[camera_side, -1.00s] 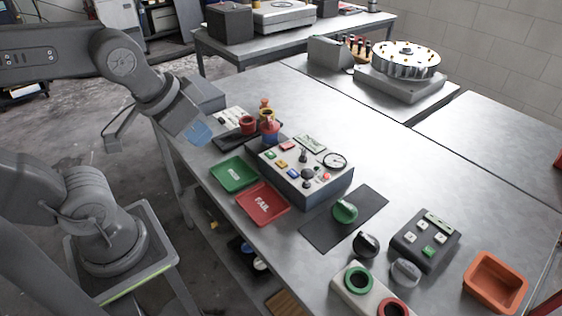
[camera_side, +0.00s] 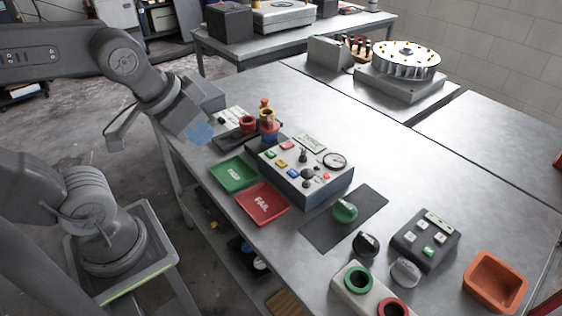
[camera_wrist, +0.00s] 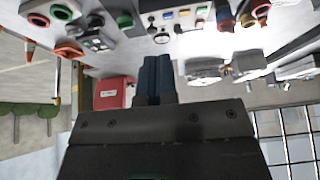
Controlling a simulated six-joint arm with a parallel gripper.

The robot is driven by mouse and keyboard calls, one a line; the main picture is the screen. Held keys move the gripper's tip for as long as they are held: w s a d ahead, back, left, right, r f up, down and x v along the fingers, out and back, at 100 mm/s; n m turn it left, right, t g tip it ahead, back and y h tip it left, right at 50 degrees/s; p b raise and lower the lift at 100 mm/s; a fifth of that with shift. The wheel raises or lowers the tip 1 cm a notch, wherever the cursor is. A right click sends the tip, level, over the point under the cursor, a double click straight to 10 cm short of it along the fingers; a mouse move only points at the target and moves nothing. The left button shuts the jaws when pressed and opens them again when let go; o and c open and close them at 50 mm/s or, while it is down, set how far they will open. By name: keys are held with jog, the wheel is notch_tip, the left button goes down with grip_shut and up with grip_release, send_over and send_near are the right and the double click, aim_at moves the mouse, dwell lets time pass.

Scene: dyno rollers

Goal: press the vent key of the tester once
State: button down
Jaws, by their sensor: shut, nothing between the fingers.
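The tester is a blue-grey box (camera_side: 318,195) with a round gauge, a dark lever, a black knob and small coloured keys on its top. Red, green, yellow and blue keys show; their labels are too small to read, so I cannot tell which is the vent key. My gripper (camera_side: 201,132) is shut and empty, its blue fingers in the air to the left of the tester, apart from it. In the wrist view the blue fingers (camera_wrist: 154,78) are together, and the tester (camera_wrist: 176,24) appears upside down at the top.
A green tray (camera_side: 234,174) and a red FAIL tray (camera_side: 262,204) lie in front of the tester. Red and yellow round parts (camera_side: 267,117) stand behind it. A dark keypad box (camera_side: 425,240), knobs and an orange bin (camera_side: 495,281) are at the right.

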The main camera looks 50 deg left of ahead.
jog(key=w+a+f+m+t+y, duration=0.1)
jog(key=w+a+f+m+y, duration=0.15)
jog(key=w, duration=0.85)
jog(key=m+t+h, duration=0.2)
jog(key=m+t, duration=0.1)
jog(key=m, duration=0.2)
send_over(282, 164)
notch_tip(282, 164, down, 8)
jog(key=shift+r+y, duration=0.2)
jog(key=shift+y, duration=0.05)
jog(key=shift+f, duration=0.1)
notch_tip(282, 164, down, 3)
jog(key=shift+f, duration=2.8)
jog(key=shift+f, duration=0.15)
jog(key=shift+f, duration=0.3)
